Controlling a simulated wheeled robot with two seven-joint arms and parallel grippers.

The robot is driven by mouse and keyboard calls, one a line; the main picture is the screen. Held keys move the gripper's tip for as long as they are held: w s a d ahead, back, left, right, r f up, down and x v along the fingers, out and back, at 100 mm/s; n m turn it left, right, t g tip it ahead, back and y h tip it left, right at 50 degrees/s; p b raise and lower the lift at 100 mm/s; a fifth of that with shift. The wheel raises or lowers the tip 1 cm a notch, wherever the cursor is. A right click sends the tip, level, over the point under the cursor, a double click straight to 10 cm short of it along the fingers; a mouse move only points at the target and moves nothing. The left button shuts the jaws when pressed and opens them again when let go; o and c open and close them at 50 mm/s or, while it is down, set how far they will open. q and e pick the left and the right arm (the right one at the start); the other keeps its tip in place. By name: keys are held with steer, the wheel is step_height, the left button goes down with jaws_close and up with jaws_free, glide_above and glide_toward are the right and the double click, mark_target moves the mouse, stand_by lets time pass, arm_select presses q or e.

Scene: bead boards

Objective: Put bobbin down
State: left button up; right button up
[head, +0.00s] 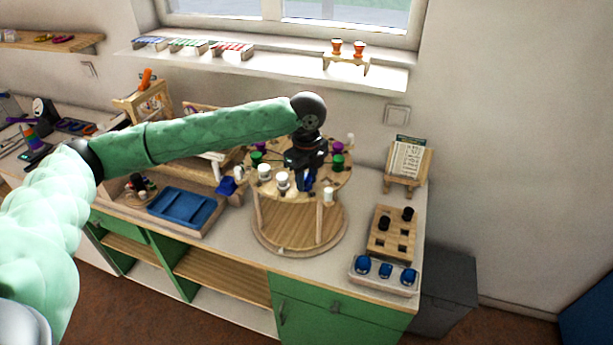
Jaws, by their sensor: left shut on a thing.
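My left gripper (308,178) reaches in from the left and points down over the round two-tier wooden stand (264,214). It is shut on a small blue bobbin (308,184), mostly hidden by the fingers. I cannot tell whether the bobbin touches the stand's upper disc. Around the gripper on that disc stand white bobbins (282,181), green bobbins (337,161) and a purple bobbin (338,147). My right gripper is not in view.
A wooden hole board (378,240) holds two black bobbins (384,223). In front, a tray (372,281) holds three blue pieces (386,270). A card stand (407,164) is behind. A blue tray (184,206) lies left. The stand's lower disc is empty.

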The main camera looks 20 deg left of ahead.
mark_target(307, 176)
arm_select(q)
steer(key=shift+f, duration=0.1)
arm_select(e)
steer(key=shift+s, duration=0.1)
arm_select(q)
steer(key=o, duration=1)
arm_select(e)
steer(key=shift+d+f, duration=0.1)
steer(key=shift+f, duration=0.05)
arm_select(q)
step_height(307, 176, up, 2)
steer(key=shift+r+b, duration=0.15)
steer(key=shift+b, duration=0.55)
steer(key=shift+r+b, duration=1.65)
steer(key=shift+r, duration=3.35)
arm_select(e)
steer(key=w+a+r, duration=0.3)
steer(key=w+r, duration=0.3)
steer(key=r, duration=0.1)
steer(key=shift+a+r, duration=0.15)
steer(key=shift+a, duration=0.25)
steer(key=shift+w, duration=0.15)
